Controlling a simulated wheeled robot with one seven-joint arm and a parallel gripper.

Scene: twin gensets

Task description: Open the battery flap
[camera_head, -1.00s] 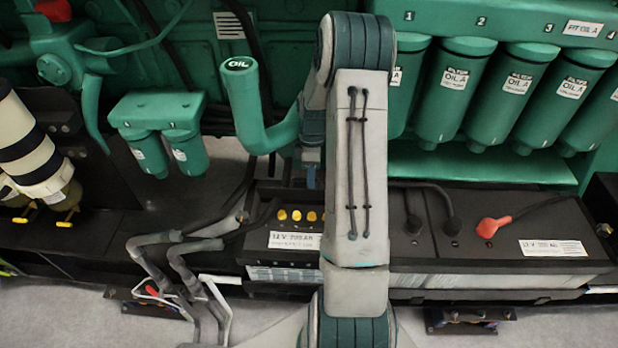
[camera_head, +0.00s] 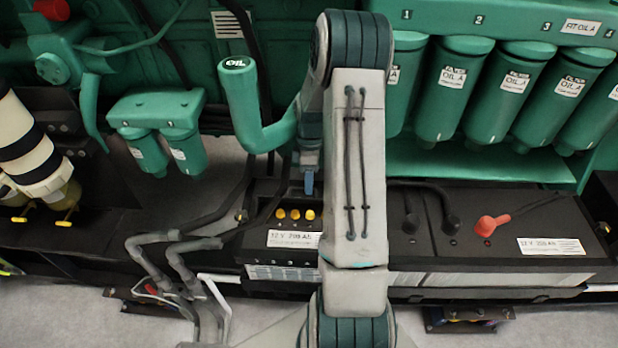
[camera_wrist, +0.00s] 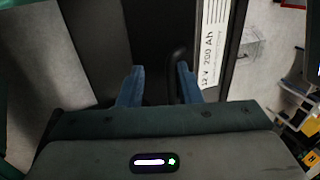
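The left black battery (camera_head: 285,258), labelled 12 V, sits low in the middle of the head view, with several yellow caps (camera_head: 295,214) on top. My arm hides its right part. I cannot clearly make out the flap or its position. My gripper points down at the battery's back part; only a blue fingertip (camera_head: 308,184) shows beside my arm. In the wrist view, my gripper (camera_wrist: 160,84) has its two blue fingers apart. A dark curved part (camera_wrist: 178,62) shows near the right finger; I cannot tell whether they touch. A battery label (camera_wrist: 212,45) is upper right.
A second black battery (camera_head: 500,228) with a red terminal cover (camera_head: 486,226) stands to the right. Green filters (camera_head: 453,90) hang above it. A green OIL pipe (camera_head: 245,105) rises left of my arm. Grey pipes (camera_head: 180,265) and dark cables run at the battery's left.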

